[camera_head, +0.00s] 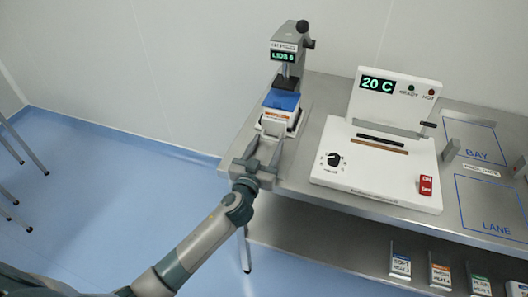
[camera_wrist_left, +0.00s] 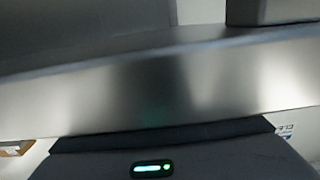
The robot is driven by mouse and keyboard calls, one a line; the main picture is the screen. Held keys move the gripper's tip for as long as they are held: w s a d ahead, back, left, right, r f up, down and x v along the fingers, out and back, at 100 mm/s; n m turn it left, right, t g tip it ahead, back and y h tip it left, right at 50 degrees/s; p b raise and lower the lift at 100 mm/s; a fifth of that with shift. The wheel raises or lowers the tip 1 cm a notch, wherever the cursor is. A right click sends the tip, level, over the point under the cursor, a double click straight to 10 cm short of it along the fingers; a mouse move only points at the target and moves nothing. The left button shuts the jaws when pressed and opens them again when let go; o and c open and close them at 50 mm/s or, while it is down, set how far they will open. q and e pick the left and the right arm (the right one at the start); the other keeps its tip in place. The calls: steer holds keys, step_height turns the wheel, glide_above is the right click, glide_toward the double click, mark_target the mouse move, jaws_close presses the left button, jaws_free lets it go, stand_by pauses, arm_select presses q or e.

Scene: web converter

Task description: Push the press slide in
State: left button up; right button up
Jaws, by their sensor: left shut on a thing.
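The grey press (camera_head: 290,42) stands at the back left of the steel table, with a green-lit display reading roughly "LIDS 5". Its slide (camera_head: 275,116) sticks out at the front, a pale tray with an orange label and a blue block (camera_head: 282,100) on it, below the press head. My left gripper (camera_head: 266,142) is at the slide's front end, shut on what appears to be its front part; the fingers hide the exact contact. The left wrist view shows mostly a blurred grey metal band close up. My right gripper is not in view.
A white heater unit (camera_head: 380,172) reading "20 C" stands right of the press, with a dial and red switch. Marked BAY and LANE areas (camera_head: 478,140) lie farther right. Several labelled packets (camera_head: 440,272) sit on the lower shelf.

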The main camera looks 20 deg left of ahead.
arm_select(q)
steer(key=shift+s+d, duration=0.15)
steer(key=o, duration=1.3)
steer(key=shift+c, duration=0.2)
steer(key=shift+d, duration=0.1)
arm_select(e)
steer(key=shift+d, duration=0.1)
arm_select(q)
steer(key=shift+s+f, duration=0.1)
steer(key=shift+s, duration=0.55)
steer(key=s+b, duration=0.1)
steer(key=s, duration=0.4)
steer(key=shift+s+a+f+b, duration=0.1)
steer(key=shift+s+a+b, duration=0.1)
steer(key=shift+b, duration=0.2)
steer(key=s+b, duration=0.2)
steer(key=s, duration=0.8)
steer(key=shift+s+r+b, duration=0.2)
steer(key=shift+s+b, duration=0.1)
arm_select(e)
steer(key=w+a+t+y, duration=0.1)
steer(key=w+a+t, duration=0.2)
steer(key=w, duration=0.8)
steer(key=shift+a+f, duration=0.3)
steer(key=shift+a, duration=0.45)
arm_select(q)
steer(key=shift+a, duration=0.1)
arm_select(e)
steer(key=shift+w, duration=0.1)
